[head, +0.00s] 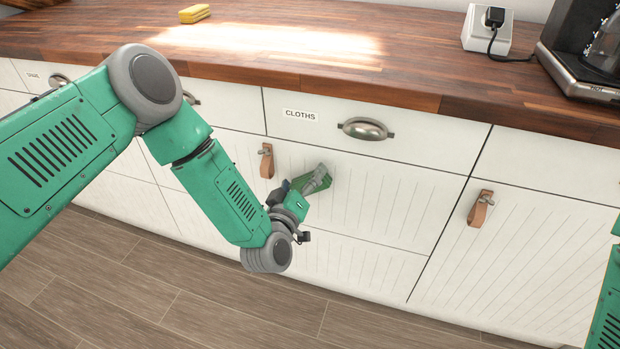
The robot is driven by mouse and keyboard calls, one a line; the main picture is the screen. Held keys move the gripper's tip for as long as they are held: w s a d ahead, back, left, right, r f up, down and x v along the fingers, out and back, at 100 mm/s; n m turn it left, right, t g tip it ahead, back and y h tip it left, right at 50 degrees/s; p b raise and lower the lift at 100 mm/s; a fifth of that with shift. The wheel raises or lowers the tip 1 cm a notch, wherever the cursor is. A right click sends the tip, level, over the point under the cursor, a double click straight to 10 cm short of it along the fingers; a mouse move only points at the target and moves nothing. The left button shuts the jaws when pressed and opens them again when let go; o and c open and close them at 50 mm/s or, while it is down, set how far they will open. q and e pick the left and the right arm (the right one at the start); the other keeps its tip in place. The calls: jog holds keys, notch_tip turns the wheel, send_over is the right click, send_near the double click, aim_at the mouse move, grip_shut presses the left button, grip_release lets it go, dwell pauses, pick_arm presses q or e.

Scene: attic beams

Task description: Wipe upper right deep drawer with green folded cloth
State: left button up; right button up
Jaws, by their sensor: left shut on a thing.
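My left gripper (318,180) is shut on the green folded cloth (326,182), which shows only in small part around the fingers. The gripper holds the cloth at the white grooved front of the deep drawer (390,205) below the drawer labelled CLOTHS. The cloth looks to be against this front, but I cannot tell for sure whether it touches. Part of the drawer front is hidden behind my left arm. My right gripper is out of view; only a piece of my right arm shows at the right edge.
A shallow drawer with a metal cup handle (366,129) is above. Leather pulls (266,161) stick out from the fronts, one more on the right door (480,208). The wooden counter (300,75) carries a yellow sponge (194,13), a socket box (487,30) and a coffee machine (585,50).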

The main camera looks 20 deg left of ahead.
pick_arm(q)
jog(key=shift+a+r, duration=0.1)
jog(key=shift+s+p, duration=1.25)
jog(key=shift+s, duration=1.65)
jog(key=s+p, duration=0.1)
jog(key=s, duration=0.2)
jog(key=shift+a, duration=0.1)
jog(key=shift+w, duration=0.1)
jog(key=shift+w+r, duration=0.2)
jog(key=shift+w, duration=0.9)
jog(key=shift+w+r, duration=0.2)
jog(key=shift+w, duration=0.95)
jog(key=shift+w+r, duration=0.2)
jog(key=shift+w, duration=0.9)
